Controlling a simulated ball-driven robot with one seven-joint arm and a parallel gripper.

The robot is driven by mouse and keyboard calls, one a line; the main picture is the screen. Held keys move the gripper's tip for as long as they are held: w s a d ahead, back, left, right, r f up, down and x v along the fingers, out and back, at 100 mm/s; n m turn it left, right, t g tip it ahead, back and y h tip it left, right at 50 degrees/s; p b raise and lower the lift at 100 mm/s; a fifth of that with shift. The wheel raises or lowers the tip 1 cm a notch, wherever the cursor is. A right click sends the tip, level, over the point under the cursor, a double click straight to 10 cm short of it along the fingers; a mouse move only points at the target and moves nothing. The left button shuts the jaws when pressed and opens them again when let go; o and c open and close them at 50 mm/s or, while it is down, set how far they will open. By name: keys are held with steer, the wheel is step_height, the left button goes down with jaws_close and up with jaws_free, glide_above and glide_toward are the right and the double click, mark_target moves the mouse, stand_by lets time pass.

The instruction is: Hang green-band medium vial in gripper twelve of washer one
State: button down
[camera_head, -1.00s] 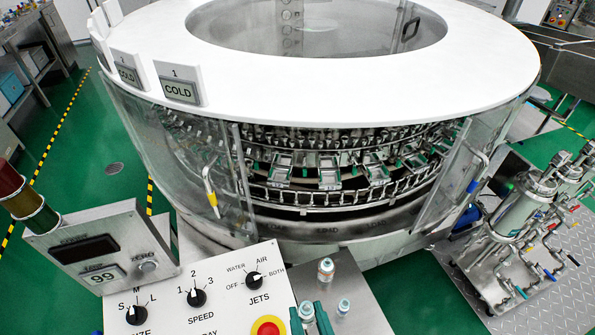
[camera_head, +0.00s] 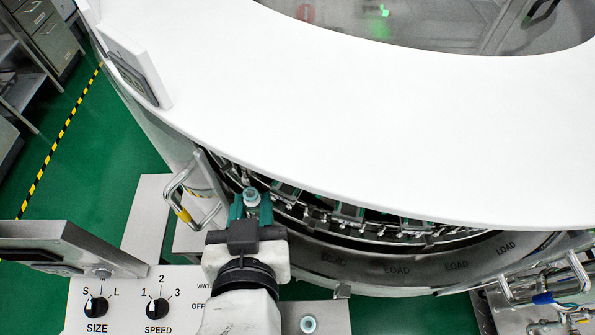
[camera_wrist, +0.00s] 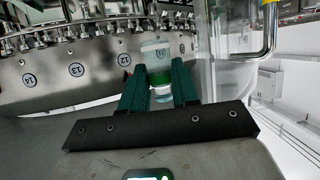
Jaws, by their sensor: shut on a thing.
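My gripper (camera_head: 250,208) is shut on the green-band vial (camera_wrist: 161,72), whose top also shows in the head view (camera_head: 251,193). The vial is clear with a green band between the green fingers (camera_wrist: 160,90). It is at the washer's front opening, just right of label 12 (camera_wrist: 124,60) in the wrist view, and overlaps a label that seems to read 11. Labels 13 (camera_wrist: 76,69) and 14 (camera_wrist: 29,79) lie to the left. Metal washer grippers (camera_wrist: 83,37) line the rim above the labels. I cannot tell whether the vial touches one.
The white washer top (camera_head: 380,130) overhangs the opening. A clear door with a yellow-marked handle (camera_wrist: 268,30) stands close right of the vial in the wrist view. The control panel (camera_head: 135,295) is below left in the head view. Another vial (camera_head: 308,323) stands at the bottom edge.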

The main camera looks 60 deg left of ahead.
steer(key=w+a+f+p, duration=0.1)
steer(key=w+a+f, duration=0.2)
steer(key=w+a, duration=0.25)
glide_above(289, 194)
steer(key=f, duration=0.5)
steer(key=shift+s+f, duration=0.2)
steer(key=shift+f, duration=0.1)
steer(key=shift+w+f, duration=0.15)
steer(key=shift+f, duration=0.15)
steer(key=shift+a+f+p, duration=0.1)
steer(key=shift+f+p, duration=0.3)
steer(key=shift+f, duration=1.15)
steer(key=shift+f, duration=0.1)
steer(key=shift+f+b, duration=0.3)
steer(key=shift+f, duration=0.05)
steer(key=shift+f, duration=0.2)
